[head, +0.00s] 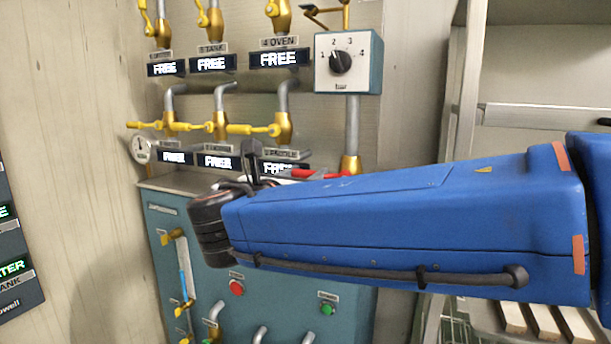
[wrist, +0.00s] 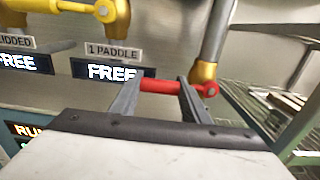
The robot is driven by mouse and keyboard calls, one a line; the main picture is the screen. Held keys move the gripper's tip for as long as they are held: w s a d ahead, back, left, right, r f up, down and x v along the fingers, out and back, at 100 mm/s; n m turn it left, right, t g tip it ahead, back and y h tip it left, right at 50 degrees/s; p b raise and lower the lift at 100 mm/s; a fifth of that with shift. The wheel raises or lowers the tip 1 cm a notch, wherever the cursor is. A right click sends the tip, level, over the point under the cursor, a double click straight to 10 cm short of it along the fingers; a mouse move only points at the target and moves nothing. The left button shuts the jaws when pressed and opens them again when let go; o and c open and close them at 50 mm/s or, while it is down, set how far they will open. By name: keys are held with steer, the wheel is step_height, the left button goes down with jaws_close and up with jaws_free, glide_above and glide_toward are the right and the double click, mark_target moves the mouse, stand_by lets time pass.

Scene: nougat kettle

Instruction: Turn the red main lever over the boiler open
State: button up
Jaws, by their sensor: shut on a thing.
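The red main lever (head: 338,174) sits over the boiler (head: 265,230), on a brass valve (head: 350,163) at the foot of a grey vertical pipe. In the wrist view the red lever (wrist: 160,86) lies roughly level, running left from the brass valve (wrist: 204,74). My gripper (wrist: 154,88) is shut on the red lever, with one finger at each side of the visible red length. In the head view my blue arm reaches in from the right and hides part of the lever and most of the gripper.
Yellow valve levers (head: 205,127) and lit FREE signs (head: 211,63) line the wall to the left. A dial box (head: 348,63) is above the lever. In the wrist view a metal rack (wrist: 285,100) stands at the right.

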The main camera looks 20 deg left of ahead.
steer(key=shift+r, duration=0.1)
steer(key=shift+d+r+m, duration=0.1)
steer(key=shift+r+m, duration=0.7)
steer(key=shift+m, duration=0.5)
steer(key=r+m, duration=0.1)
steer(key=m, duration=0.1)
steer(key=shift+d+r+m, duration=0.3)
steer(key=shift+d+r, duration=0.05)
steer(key=m, duration=0.1)
steer(key=d+r+m, duration=0.1)
steer(key=shift+s+r+m, duration=0.1)
steer(key=shift+r+m, duration=0.2)
steer(key=shift+m, duration=0.1)
steer(key=shift+s+d+r+m, duration=0.1)
steer(key=shift+d+r+m, duration=0.35)
steer(key=shift+d+m, duration=0.9)
steer(key=shift+s+d+r+m, duration=0.1)
steer(key=shift+d+r+m, duration=0.45)
steer(key=shift+m, duration=1.45)
steer(key=shift+s+d+r+m, duration=0.1)
steer(key=shift+d+r+m, duration=0.25)
steer(key=shift+d+m, duration=1.05)
steer(key=shift+a+m, duration=0.25)
